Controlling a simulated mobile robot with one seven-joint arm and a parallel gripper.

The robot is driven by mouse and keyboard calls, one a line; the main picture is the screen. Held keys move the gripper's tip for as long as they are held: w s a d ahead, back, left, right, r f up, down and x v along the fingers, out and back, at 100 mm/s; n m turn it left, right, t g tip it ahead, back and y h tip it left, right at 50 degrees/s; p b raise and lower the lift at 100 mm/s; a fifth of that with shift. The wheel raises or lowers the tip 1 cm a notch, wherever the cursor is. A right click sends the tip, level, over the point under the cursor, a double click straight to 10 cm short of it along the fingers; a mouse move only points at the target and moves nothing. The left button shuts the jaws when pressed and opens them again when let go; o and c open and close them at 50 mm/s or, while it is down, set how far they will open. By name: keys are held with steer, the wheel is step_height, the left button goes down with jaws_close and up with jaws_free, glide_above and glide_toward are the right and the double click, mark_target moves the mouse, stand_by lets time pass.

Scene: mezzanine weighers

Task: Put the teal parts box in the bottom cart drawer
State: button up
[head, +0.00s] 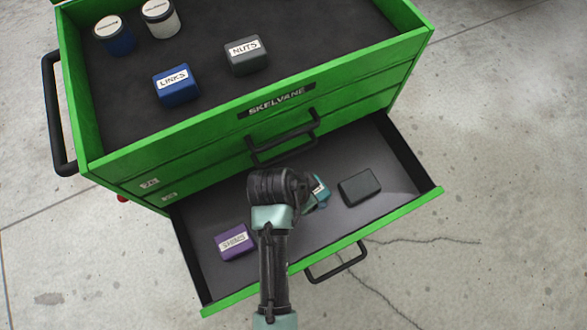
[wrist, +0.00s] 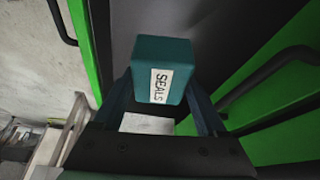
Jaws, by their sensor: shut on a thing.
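The teal parts box (wrist: 162,60), labelled SEALS, is between the two fingers of my gripper (wrist: 160,105) in the wrist view, and the gripper is shut on it. In the head view the teal box (head: 319,193) shows partly behind my wrist, over the open bottom drawer (head: 330,239) of the green cart. I cannot tell whether the box touches the drawer floor. My gripper's fingers are mostly hidden by my arm in the head view.
In the drawer lie a purple box (head: 234,242) at left and a dark box (head: 359,188) at right, close to the teal box. The cart top (head: 200,40) holds a blue LINKS box (head: 176,86), a grey NUTS box (head: 246,56) and two jars. A drawer handle (head: 283,136) juts out behind my wrist.

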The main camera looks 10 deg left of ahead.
steer(key=f+b, duration=0.1)
steer(key=f, duration=0.4)
steer(key=f+m+b, duration=0.1)
steer(key=f+b, duration=0.1)
steer(key=f, duration=0.3)
steer(key=f+m+b, duration=0.1)
steer(key=f+b, duration=0.1)
steer(key=f, duration=0.3)
steer(key=shift+s+f+h, duration=0.25)
steer(key=shift+h, duration=0.05)
steer(key=shift+f, duration=0.15)
steer(key=o, duration=1.4)
